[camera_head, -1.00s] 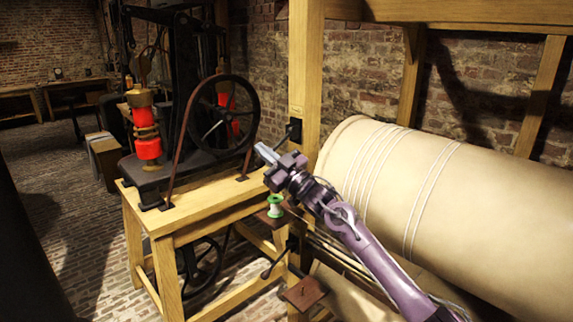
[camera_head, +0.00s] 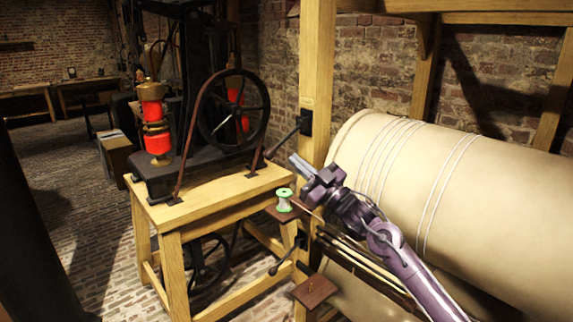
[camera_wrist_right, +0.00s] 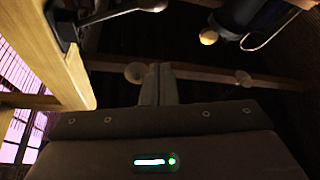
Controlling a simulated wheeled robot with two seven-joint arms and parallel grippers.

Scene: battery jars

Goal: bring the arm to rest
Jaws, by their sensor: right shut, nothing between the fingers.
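My right arm, purple, comes in from the lower right in the head view. Its gripper (camera_head: 297,163) is shut and empty, pointing up and left in the air beside the upright wooden post. It is in front of the large cream roll and touches nothing that I can see. In the right wrist view the closed fingers (camera_wrist_right: 158,84) stand together above the dark gripper body, with dark ceiling beams behind them. My left gripper is not in view.
A wooden bench (camera_head: 222,194) carries a machine with a black flywheel (camera_head: 232,106) and red-and-brass jars (camera_head: 154,125). A green-and-white spool (camera_head: 284,200) stands below my gripper. The cream roll (camera_head: 490,205) fills the right. Brick floor (camera_head: 75,215) is open at left.

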